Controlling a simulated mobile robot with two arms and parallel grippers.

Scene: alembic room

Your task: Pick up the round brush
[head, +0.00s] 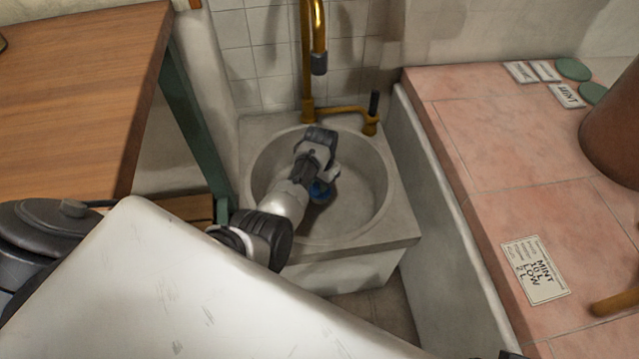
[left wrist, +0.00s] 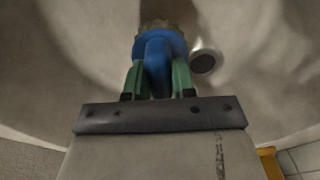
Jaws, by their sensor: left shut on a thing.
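The round brush (left wrist: 160,45) shows in the left wrist view with a blue body and a paler, bristly far end. My left gripper (left wrist: 158,78) is shut on its blue part, with a green finger on each side. In the head view my left gripper (head: 324,178) is inside the round basin of the stone sink (head: 370,205), and a bit of the blue brush (head: 319,190) shows below it. The rest of the brush is hidden by my gripper there. I cannot tell whether the brush touches the basin.
A brass tap (head: 308,80) rises behind the basin, with a side valve (head: 371,122). A wooden table (head: 80,90) stands at left. A pink tiled counter (head: 480,140) at right holds labels, green discs and a brown vessel (head: 615,135). A drain (left wrist: 203,62) lies near the brush.

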